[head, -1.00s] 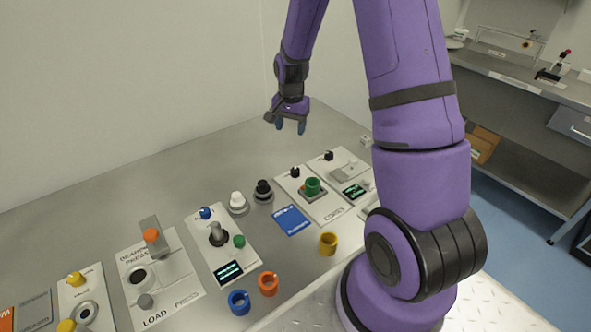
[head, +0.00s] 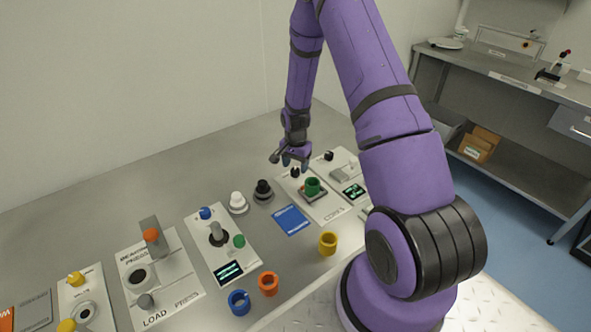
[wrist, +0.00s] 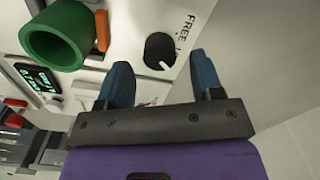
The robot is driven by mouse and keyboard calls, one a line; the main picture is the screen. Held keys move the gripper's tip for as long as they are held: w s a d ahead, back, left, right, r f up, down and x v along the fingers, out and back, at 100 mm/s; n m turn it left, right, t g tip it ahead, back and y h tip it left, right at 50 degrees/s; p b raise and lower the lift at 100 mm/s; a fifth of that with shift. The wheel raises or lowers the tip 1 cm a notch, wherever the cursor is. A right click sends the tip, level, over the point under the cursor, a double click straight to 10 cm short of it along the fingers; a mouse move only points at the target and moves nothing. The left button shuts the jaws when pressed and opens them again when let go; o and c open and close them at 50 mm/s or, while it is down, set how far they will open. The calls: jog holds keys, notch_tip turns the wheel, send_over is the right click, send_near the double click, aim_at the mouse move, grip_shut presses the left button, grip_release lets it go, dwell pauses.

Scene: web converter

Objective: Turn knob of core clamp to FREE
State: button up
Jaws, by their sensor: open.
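The core clamp is a white panel (head: 327,207) with a green ring-shaped core (head: 312,187) on it. Its black knob (head: 295,173) is at the panel's back edge. In the wrist view the knob (wrist: 160,50) has a white pointer line aimed toward the lower right, and the word FREE is printed beside it. My gripper (head: 295,160) is just above and behind the knob. In the wrist view my gripper (wrist: 160,72) is open, its two blue fingers apart with the knob ahead of the gap. It does not appear to touch the knob.
The green core (wrist: 58,35) and an orange piece (wrist: 102,30) are close to the fingers in the wrist view. Another panel with a black knob (head: 328,156) stands to the right. A blue card (head: 292,220) and yellow ring (head: 328,243) lie in front.

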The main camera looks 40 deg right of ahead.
jog(key=shift+f, duration=1.2)
jog(key=shift+c, duration=0.3)
jog(key=c, duration=0.9)
jog(key=shift+o, duration=0.2)
